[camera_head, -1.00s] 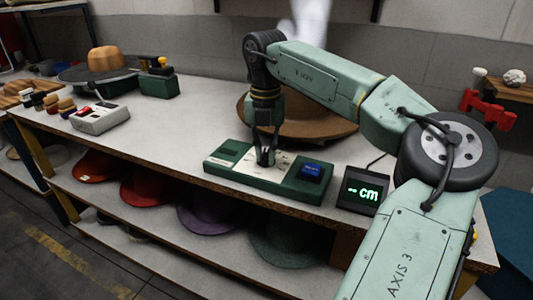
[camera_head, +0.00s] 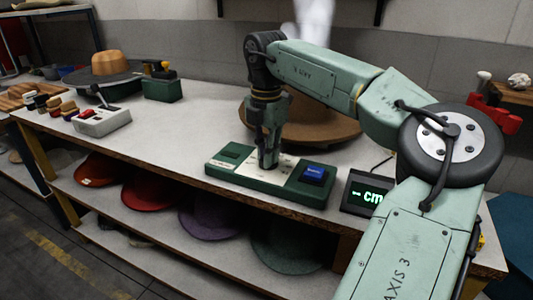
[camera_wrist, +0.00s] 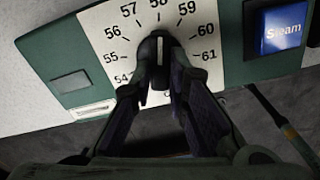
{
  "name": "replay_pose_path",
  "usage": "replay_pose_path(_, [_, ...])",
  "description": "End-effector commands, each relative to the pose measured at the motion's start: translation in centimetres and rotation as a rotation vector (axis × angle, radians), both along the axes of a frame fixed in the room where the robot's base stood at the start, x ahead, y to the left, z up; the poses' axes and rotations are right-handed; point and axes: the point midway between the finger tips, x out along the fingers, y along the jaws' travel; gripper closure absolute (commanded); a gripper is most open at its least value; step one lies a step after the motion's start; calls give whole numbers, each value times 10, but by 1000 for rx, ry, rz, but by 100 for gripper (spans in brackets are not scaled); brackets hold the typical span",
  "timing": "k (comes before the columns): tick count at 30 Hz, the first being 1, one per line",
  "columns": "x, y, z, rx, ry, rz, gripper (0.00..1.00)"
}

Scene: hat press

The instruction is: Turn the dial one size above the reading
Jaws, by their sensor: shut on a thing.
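The dial is a black knob with a white pointer line, set in a white plate with printed sizes. In the wrist view the dial (camera_wrist: 160,48) has its line pointing up at about 58, with 54 to 61 readable around it. The dial sits on a green panel (camera_head: 225,178) on the bench. My gripper (camera_head: 268,165) points down over the panel, and its fingers (camera_wrist: 161,62) are shut on the knob, one on each side. The black display (camera_head: 367,192) right of the panel shows a green dash and "cm". No number shows on it.
A blue Steam button (camera_head: 314,173) is on the panel's right end, close to the dial. A grey box with a lever (camera_head: 103,120) is at the left. Hats lie on the shelf below.

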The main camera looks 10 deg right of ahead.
Motion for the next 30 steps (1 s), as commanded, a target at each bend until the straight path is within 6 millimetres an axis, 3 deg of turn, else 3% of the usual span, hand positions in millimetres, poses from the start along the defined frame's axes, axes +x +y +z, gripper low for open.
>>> replay_pose_path(11, [1, 0, 1, 0, -4, -5, 100])
replay_pose_path(12, [1, 0, 1, 0, -4, -5, 84])
replay_pose_path(21, [0, 0, 0, 0, -1, -4, 65])
replay_pose_path(30, [0, 0, 2, 0, -1, -3, 65])
